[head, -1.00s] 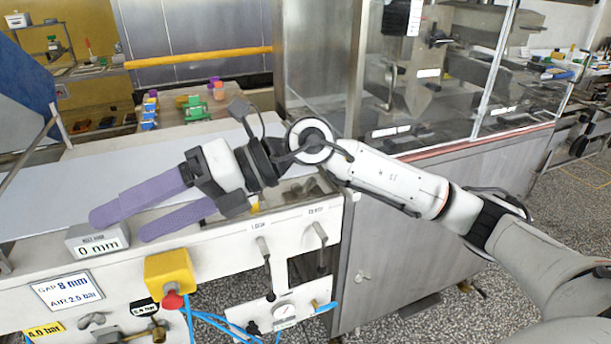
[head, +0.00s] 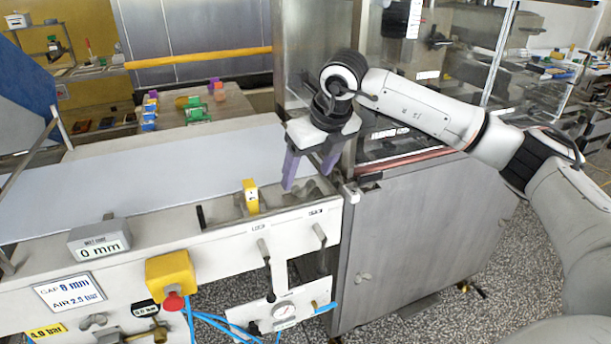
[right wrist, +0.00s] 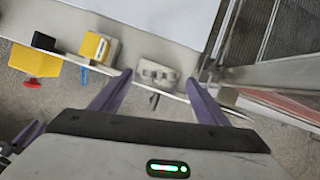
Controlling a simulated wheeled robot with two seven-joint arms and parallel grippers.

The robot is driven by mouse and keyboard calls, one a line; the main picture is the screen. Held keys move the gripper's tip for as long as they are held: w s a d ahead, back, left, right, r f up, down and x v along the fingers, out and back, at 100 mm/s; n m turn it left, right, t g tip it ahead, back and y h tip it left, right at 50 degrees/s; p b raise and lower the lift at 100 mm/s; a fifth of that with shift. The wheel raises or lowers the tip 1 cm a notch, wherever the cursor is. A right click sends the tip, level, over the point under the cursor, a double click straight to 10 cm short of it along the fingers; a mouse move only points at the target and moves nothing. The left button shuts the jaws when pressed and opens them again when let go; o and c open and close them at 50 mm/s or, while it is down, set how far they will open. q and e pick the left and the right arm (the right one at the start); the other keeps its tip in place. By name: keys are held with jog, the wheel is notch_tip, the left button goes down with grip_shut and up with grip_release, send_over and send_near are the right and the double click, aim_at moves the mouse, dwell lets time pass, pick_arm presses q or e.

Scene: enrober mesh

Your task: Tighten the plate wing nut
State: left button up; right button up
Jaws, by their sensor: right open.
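My right gripper (head: 307,178) points down over the right end of the machine's front rail. It is open, with nothing between its purple fingers; in the right wrist view (right wrist: 158,80) the fingers are spread apart. A grey wing-shaped piece (head: 93,321) sits low on the front panel at the left, far from this gripper. I cannot tell whether it is the plate wing nut. A grey rounded fitting (right wrist: 157,73) lies beyond and between the fingertips in the right wrist view. A purple piece at the lower left there looks like part of my left gripper (right wrist: 27,133); its opening is unclear.
A yellow block (head: 250,196) stands upright on the rail, left of my right gripper. A grey 0 mm block (head: 99,239), a yellow box with a red button (head: 171,275) and levers (head: 265,262) are along the front. A steel cabinet (head: 430,235) stands at the right.

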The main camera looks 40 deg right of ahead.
aim_at(303, 183)
jog(key=shift+x, duration=1.4)
jog(key=c, duration=1)
jog(key=shift+a+f+m+b, duration=0.1)
jog(key=shift+f+m+b, duration=0.05)
jog(key=shift+m+b, duration=0.3)
jog(key=shift+c, duration=0.2)
jog(key=shift+w+m+h, duration=0.1)
jog(key=shift+m+h, duration=0.4)
jog(key=shift+m, duration=0.35)
jog(key=o, duration=1)
jog(key=shift+o, duration=0.2)
